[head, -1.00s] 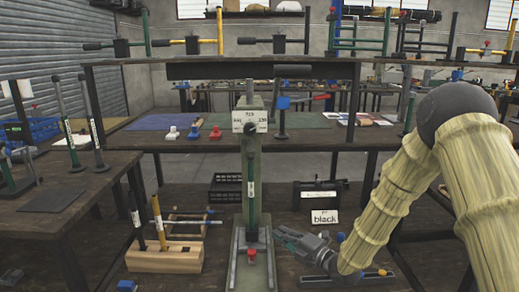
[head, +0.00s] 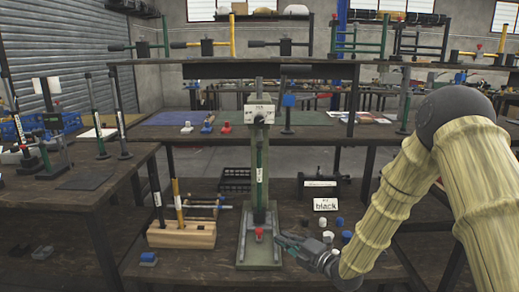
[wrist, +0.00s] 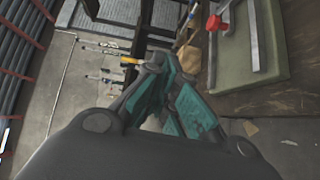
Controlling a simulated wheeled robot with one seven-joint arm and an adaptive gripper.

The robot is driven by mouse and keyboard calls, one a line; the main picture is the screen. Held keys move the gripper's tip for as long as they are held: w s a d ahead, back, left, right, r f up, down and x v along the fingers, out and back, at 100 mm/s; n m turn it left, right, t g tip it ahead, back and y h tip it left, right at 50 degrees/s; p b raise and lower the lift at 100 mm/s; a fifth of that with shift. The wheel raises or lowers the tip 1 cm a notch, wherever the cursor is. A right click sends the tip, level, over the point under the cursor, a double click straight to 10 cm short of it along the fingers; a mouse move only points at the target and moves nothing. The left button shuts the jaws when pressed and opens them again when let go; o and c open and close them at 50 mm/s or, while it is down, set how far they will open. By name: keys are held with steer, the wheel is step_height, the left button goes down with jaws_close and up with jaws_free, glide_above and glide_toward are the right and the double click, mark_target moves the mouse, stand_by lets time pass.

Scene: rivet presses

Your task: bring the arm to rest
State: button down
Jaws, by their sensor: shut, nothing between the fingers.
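My gripper (head: 279,240) is at the lower middle of the head view, just right of the green rivet press (head: 259,180). Its fingers are shut with nothing between them. A red cap (head: 259,233) stands on the press base, left of my fingertips and apart from them. In the wrist view my gripper (wrist: 165,62) shows with its teal fingers drawn together. The press base (wrist: 262,75) is at the right there, with the red piece (wrist: 213,23) on it. My arm in its ribbed yellow cover comes down from the right of the head view.
A wooden block (head: 182,235) with upright tools stands left of the press. A blue piece (head: 148,257) lies at the front left. A side table (head: 50,200) with more presses is at the left.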

steer(key=s+d+f+m+g+h+b, duration=0.25)
steer(key=s+f+m, duration=0.3)
steer(key=f, duration=0.45)
steer(key=s+d+f+m+g+h+b, duration=0.1)
steer(key=s+d+f+m+h, duration=0.2)
steer(key=s+f, duration=0.6)
steer(key=s+d+f+m+g+h+b, duration=0.15)
steer(key=s+f+m, duration=0.4)
steer(key=f, duration=0.65)
steer(key=s+d+f+m+g+h+b, duration=0.2)
steer(key=s+d+f+m+g, duration=0.15)
steer(key=s, duration=0.65)
steer(key=s+d+f+m+g+h+b, duration=0.15)
steer(key=s+f+m, duration=0.35)
steer(key=s, duration=0.5)
steer(key=s+d+f+m+g+h+b, duration=0.1)
steer(key=s+d+f+m+g+h, duration=0.25)
steer(key=s, duration=0.65)
step_height(320, 180, up, 32)
steer(key=y+p, duration=0.1)
steer(key=p, duration=3.1)
steer(key=shift+w+a+f+t+y, duration=0.2)
steer(key=shift+w+a+t+y, duration=0.15)
steer(key=shift+a+t+y, duration=0.1)
